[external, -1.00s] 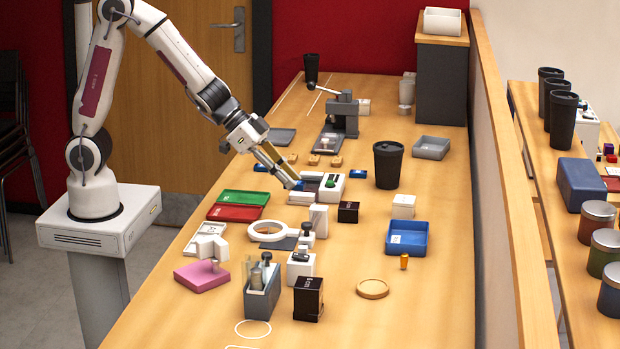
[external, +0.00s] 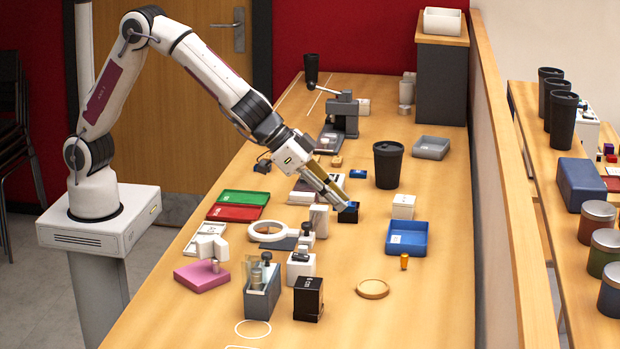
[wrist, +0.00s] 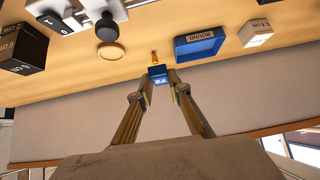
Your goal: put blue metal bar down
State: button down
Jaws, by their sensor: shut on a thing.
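My gripper (external: 338,202) is shut on the blue metal bar (external: 351,206), right over the small black block (external: 348,217) in the middle of the table. In the external view I cannot tell whether the bar touches the block. The wrist view shows the blue bar (wrist: 157,74) between the two fingertips (wrist: 163,80), with a small white mark on its face. My fingers and wrist hide part of the white device (external: 306,185) behind them.
A blue tray (external: 407,251) stands to the right, with a white box (external: 403,206) behind it. A small orange cylinder (external: 404,261) and a round wooden disc (external: 373,289) lie in front. A black cup (external: 388,165) stands behind. Another small blue piece (external: 358,174) lies further back.

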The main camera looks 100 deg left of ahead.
jog(key=w+d+n+y, duration=0.1)
jog(key=w+d+n, duration=0.1)
jog(key=w+d, duration=0.35)
jog(key=n+y, duration=0.2)
send_over(379, 284)
jog(key=s, duration=0.3)
jog(key=f, duration=0.1)
jog(key=shift+d+f+n+g, duration=0.25)
jog(key=shift+d+n+g, duration=0.15)
jog(key=shift+d, duration=0.35)
jog(key=shift+f, duration=2.55)
jog(key=shift+f, duration=2.5)
jog(key=shift+f, duration=0.1)
